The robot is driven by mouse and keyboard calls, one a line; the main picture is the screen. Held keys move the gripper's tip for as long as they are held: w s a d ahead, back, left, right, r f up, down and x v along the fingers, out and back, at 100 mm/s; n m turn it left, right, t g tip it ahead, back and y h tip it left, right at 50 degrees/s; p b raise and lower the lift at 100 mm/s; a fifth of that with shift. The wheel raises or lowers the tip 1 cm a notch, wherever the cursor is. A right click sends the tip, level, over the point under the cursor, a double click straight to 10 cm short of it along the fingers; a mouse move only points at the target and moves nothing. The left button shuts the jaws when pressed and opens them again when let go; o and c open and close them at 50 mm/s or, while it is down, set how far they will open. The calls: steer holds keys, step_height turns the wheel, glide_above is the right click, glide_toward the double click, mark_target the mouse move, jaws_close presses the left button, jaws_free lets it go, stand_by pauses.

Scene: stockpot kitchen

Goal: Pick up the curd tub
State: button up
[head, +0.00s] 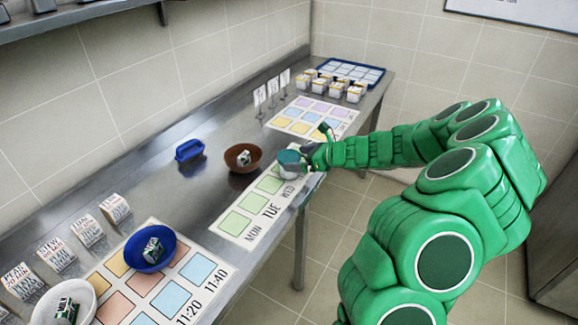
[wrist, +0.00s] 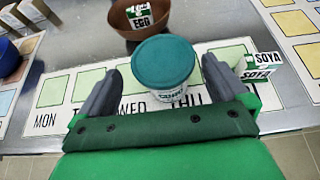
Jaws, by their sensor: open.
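The curd tub (wrist: 163,62) is a white tub with a teal lid, upright on the weekday mat by the WED and THU squares. Part of its label shows. In the head view the tub (head: 288,158) is just left of my gripper (head: 306,156). In the wrist view my gripper (wrist: 160,68) is open, with one finger on each side of the tub. A small gap shows on both sides, and nothing is held. The lower part of the tub is partly hidden by my gripper.
A brown bowl (head: 236,163) with a carton inside stands behind the tub. Soya cartons (wrist: 258,74) stand close to the right finger. A blue container (head: 189,150) is further left. Small white tubs (head: 333,86) stand at the back. The weekday mat (head: 236,222) has bare squares.

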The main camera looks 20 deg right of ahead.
steer(key=shift+x, duration=2.35)
steer(key=shift+w+d, duration=0.1)
steer(key=shift+d, duration=0.05)
steer(key=shift+c, duration=0.2)
steer(key=c, duration=1)
